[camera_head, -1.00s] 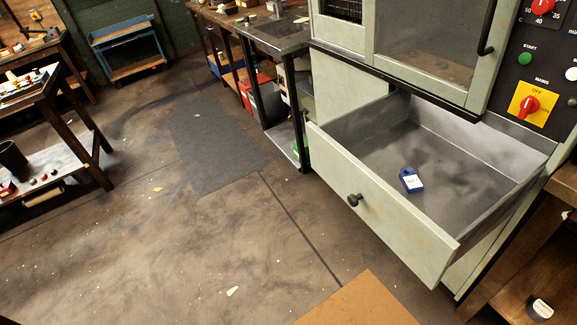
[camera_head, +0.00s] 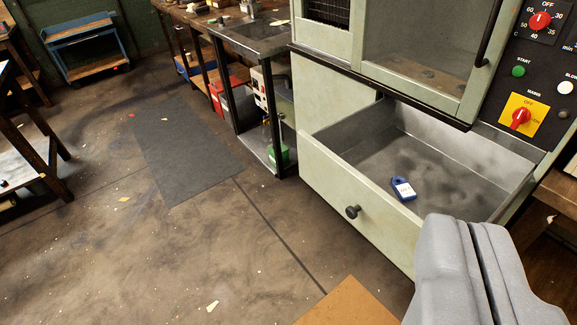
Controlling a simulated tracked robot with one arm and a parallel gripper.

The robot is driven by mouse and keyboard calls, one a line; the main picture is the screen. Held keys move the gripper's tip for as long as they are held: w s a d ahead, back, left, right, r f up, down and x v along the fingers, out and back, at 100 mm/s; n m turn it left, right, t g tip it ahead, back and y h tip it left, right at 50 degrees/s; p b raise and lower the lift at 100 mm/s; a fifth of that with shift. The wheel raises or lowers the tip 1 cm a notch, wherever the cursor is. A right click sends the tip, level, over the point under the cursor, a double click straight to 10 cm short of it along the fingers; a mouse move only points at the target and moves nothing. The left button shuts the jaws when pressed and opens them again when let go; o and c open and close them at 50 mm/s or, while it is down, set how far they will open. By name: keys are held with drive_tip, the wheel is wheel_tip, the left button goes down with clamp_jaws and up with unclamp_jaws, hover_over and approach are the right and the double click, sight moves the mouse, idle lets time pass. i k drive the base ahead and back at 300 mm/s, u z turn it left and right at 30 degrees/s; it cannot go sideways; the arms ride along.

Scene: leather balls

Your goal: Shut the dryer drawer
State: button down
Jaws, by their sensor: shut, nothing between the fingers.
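The dryer drawer (camera_head: 345,205) is pulled out from the lower part of the pale green dryer (camera_head: 335,70). Its front has a dark round knob (camera_head: 352,212). A blue tag-like object with a white label (camera_head: 403,189) lies on the grey drawer floor. My gripper (camera_head: 462,222) is at the lower right, its two grey fingers shut with nothing between them. In the picture it covers the right end of the drawer front; I cannot tell whether it touches it.
A dark metal table (camera_head: 262,45) stands left of the dryer, with a green item (camera_head: 280,155) on its lower shelf. A grey mat (camera_head: 180,145) lies on open floor. A brown board (camera_head: 350,303) is at the bottom. The control panel (camera_head: 530,85) is at the upper right.

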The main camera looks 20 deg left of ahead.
sight(352, 161)
drive_tip(key=u, duration=0.05)
drive_tip(key=i, duration=1)
drive_tip(key=z, duration=0.05)
